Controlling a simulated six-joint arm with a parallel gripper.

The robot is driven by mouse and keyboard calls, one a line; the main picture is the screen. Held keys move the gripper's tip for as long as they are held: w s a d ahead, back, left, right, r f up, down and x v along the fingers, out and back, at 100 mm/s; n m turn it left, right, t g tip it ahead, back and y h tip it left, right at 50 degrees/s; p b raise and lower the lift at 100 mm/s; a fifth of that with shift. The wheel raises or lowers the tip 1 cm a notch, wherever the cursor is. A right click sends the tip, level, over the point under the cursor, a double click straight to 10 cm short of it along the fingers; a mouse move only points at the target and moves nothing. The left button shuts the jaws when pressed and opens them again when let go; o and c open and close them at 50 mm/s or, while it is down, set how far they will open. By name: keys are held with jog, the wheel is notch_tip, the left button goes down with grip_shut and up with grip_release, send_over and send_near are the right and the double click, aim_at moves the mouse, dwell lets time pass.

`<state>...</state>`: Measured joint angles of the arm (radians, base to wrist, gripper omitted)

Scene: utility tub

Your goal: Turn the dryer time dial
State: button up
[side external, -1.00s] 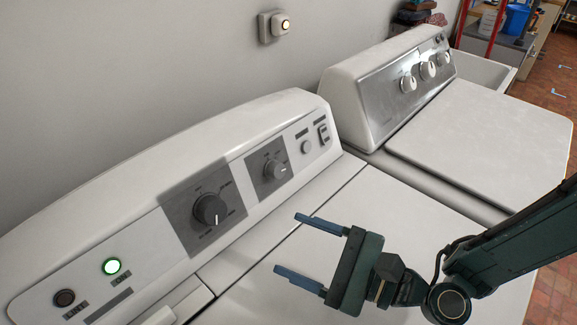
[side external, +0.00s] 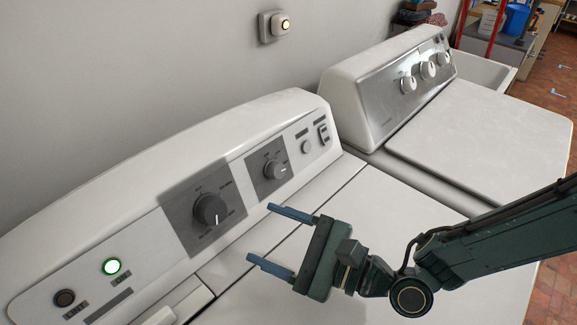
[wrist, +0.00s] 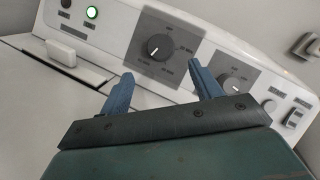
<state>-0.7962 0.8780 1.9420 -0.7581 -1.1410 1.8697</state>
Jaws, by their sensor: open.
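The near machine's control panel has a large dark dial (side external: 210,209) on a grey square plate, with a light pointer line. It also shows in the wrist view (wrist: 159,47), beyond and between my fingertips. A smaller grey dial (side external: 275,170) sits on a second plate to its right, and also shows in the wrist view (wrist: 230,86). I cannot read which dial is marked for time. My gripper (side external: 260,232) is open and empty, its two blue fingers pointing toward the panel. The fingertips are apart from the large dial, in front of it and over the machine's top.
A lit green button (side external: 111,266) and a dark button (side external: 64,298) sit at the panel's left. A small round button (side external: 306,147) and a rocker switch (side external: 323,134) are at its right. A second machine (side external: 480,130) with several knobs stands behind.

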aim_at(220, 213)
jog(key=shift+x, duration=4.6)
jog(key=shift+r, duration=0.1)
jog(key=c, duration=1)
